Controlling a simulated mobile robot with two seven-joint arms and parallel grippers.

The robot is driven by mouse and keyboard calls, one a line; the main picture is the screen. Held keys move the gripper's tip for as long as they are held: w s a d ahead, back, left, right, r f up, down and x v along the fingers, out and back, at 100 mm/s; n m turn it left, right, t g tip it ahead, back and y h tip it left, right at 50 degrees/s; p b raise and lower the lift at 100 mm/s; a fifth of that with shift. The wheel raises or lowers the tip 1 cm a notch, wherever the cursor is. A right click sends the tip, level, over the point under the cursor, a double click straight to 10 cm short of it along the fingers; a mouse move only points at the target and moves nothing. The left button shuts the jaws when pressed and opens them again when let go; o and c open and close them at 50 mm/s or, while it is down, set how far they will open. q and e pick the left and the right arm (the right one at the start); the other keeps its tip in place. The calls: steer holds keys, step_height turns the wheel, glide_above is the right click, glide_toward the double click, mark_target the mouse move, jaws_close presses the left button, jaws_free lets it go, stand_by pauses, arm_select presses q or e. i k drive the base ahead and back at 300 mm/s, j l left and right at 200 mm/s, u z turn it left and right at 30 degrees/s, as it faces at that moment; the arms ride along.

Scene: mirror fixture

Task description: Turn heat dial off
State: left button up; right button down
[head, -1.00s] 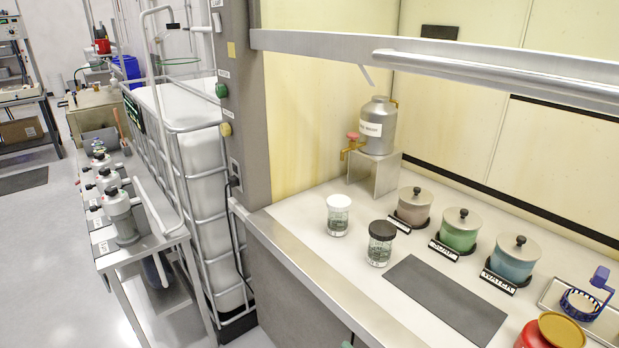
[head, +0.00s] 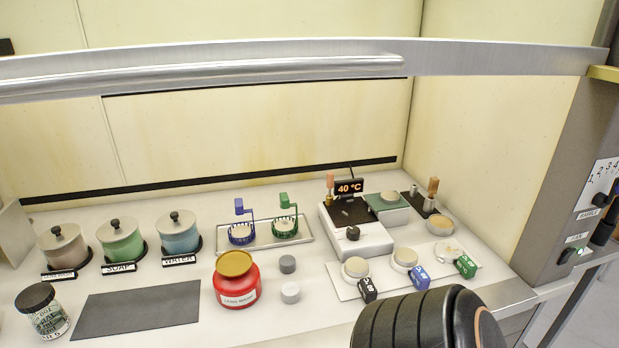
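A white hot plate (head: 361,238) stands at the right part of the hood's worktop, with a dark top plate. A black dial (head: 353,233) sits on its front. A small display (head: 349,187) above the hot plate reads 40 °C in orange. I cannot make out the dial's exact pointer setting. Neither of my grippers is in view. A black ribbed link of my own arm shows at the bottom right, in front of the worktop.
White-capped containers (head: 355,267) with labelled tags stand before the hot plate. A red jar (head: 236,284), a rack with blue and green baskets (head: 303,237), and several lidded pots (head: 177,232) stand left. A raised sash bar (head: 210,75) crosses the top.

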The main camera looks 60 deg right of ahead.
mark_target(353, 232)
steer(key=z, duration=2.35)
